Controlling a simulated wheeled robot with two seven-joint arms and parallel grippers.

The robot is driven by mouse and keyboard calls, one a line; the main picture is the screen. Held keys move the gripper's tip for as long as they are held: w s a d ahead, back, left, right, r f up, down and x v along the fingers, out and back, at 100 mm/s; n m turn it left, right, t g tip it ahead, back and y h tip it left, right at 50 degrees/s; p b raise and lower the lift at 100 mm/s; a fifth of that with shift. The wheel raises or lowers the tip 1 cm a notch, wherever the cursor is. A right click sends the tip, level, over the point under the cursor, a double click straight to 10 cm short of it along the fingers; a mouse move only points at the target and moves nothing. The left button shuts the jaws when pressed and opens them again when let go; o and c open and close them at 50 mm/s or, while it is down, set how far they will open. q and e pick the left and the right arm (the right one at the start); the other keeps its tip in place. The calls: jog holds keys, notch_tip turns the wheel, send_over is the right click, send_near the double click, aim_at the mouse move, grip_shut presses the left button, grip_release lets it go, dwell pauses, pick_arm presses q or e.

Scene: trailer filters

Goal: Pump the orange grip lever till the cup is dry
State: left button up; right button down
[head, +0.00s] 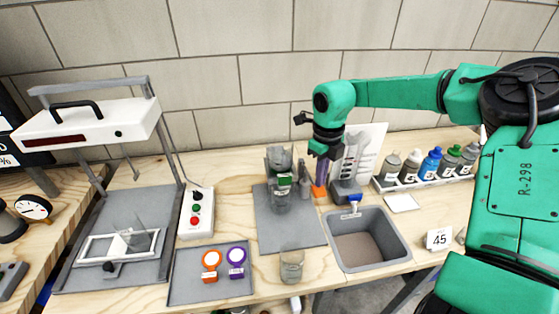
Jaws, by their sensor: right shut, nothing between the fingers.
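My right gripper (321,178) points down at the back of the bench, shut and empty. An orange piece (318,191), which looks like the grip lever, shows right at its fingertips. I cannot tell whether they touch. A grey stand (347,192) with a blue part is just to the right. A clear cup (291,268) stands near the bench's front edge; its content is hard to make out. A clear vessel with a green label (280,192) stands on a grey mat (290,232) left of the gripper. My left gripper is out of view.
A grey bin (368,248) is set at the front right. A tray (205,290) holds an orange and a purple ring. A control box (196,213) and a white-headed frame stand left. Several bottles (432,163) line the back right. A "45" card (438,239) stands at right.

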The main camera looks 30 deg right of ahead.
aim_at(319, 190)
jog(key=shift+s+f+b, duration=0.1)
jog(key=shift+f+b, duration=3.1)
jog(key=shift+f, duration=0.15)
jog(key=shift+r+p, duration=1.05)
jog(key=shift+r, duration=0.7)
jog(key=shift+r+p, duration=0.85)
jog(key=shift+r, duration=0.8)
jog(key=shift+f, duration=0.15)
jog(key=shift+f+b, duration=2.95)
jog(key=shift+f, duration=0.3)
jog(key=shift+r+p, duration=2.2)
jog(key=shift+r, duration=1.2)
